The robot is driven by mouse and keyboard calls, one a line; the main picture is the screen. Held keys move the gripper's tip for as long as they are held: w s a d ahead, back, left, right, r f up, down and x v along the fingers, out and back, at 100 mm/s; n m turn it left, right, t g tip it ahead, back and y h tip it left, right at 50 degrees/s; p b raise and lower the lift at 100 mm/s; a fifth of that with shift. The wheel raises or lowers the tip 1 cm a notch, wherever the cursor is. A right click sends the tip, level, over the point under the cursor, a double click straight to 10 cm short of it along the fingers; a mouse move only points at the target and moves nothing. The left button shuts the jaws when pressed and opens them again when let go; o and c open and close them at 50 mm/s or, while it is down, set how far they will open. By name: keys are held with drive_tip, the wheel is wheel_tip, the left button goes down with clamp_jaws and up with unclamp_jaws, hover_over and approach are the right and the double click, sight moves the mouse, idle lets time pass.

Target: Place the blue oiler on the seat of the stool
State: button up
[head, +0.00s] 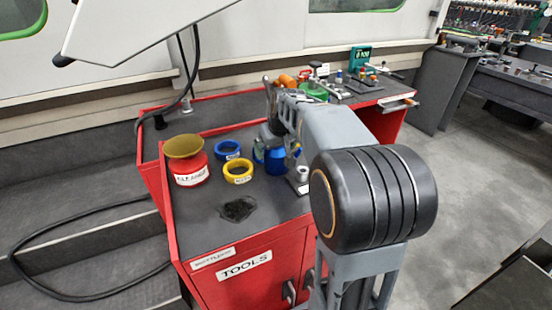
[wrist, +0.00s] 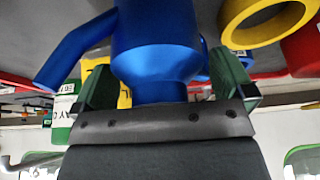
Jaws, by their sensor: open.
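The blue oiler (head: 272,158) stands on the grey top of the red tool cabinet (head: 215,268), partly hidden behind my arm in the head view. In the wrist view the oiler (wrist: 160,40) fills the upper middle, with its spout slanting off to the left. My gripper (wrist: 165,68) is open, with one finger on each side of the oiler's narrow part. A gap shows beside each finger. In the head view my gripper (head: 274,128) is just above the oiler, mostly hidden by my arm. I do not see a stool.
A blue ring (head: 227,149) and a yellow ring (head: 238,172) lie left of the oiler. A red can with a brass-coloured dish (head: 184,146) stands farther left. A black patch (head: 238,208) lies in front. Open floor (head: 450,205) is to the right.

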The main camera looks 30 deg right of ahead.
drive_tip(key=shift+c, duration=0.5)
drive_tip(key=c, duration=0.7)
drive_tip(key=shift+r, duration=0.1)
drive_tip(key=shift+c, duration=1.1)
drive_tip(key=shift+r, duration=0.1)
